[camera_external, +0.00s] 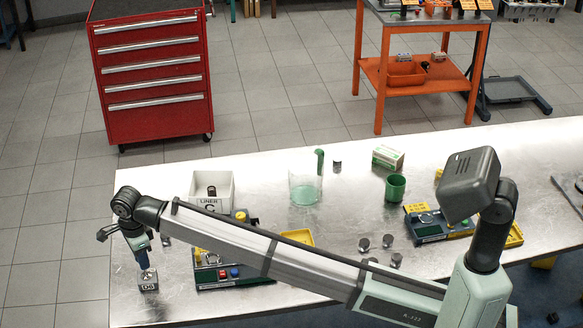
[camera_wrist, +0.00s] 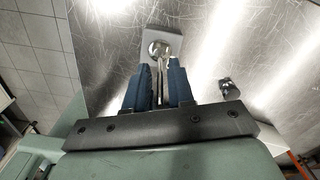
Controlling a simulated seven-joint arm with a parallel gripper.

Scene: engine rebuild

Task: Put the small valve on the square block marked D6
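The square block marked D6 (camera_external: 148,283) stands near the left front corner of the metal table. It shows in the wrist view as a pale grey square (camera_wrist: 177,42). My gripper (camera_external: 146,266) points down just above this block. In the wrist view my blue fingers (camera_wrist: 159,72) are close together around the thin metal stem of the small valve (camera_wrist: 160,66). The valve's round shiny end appears over the block. I cannot tell whether the valve touches the block; in the external view the fingers hide most of it.
A small dark metal part (camera_wrist: 229,86) lies near the block. A clear jug (camera_external: 304,187) and a green cup (camera_external: 395,187) stand farther right. The table's left edge is close.

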